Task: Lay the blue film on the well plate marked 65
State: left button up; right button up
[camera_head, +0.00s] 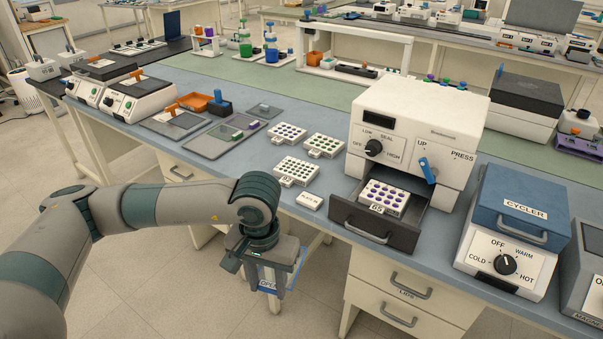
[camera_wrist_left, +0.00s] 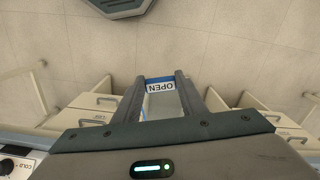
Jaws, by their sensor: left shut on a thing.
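The well plate marked 65 (camera_head: 382,199) is white with dark purple wells. It sits in the pulled-out dark drawer (camera_head: 373,232) of the white sealer; nothing lies on its top. My left gripper (camera_head: 268,275) is shut on the blue film (camera_head: 268,284), a pale see-through sheet with a blue edge marked OPEN. The film also shows between the fingers in the left wrist view (camera_wrist_left: 160,85). The gripper is in front of the bench edge over the floor, left of the drawer and apart from it. My right gripper is not in view.
The sealer (camera_head: 415,130) has a dial and a blue lever (camera_head: 428,170) by UP and PRESS. Several other well plates (camera_head: 296,170) and a small white block (camera_head: 309,201) stand left of the drawer. The blue-lidded cycler (camera_head: 515,215) stands to its right.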

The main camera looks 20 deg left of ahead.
pick_arm(q)
jog(key=s+f, duration=0.3)
jog(key=f, duration=0.6)
jog(key=shift+f, duration=0.15)
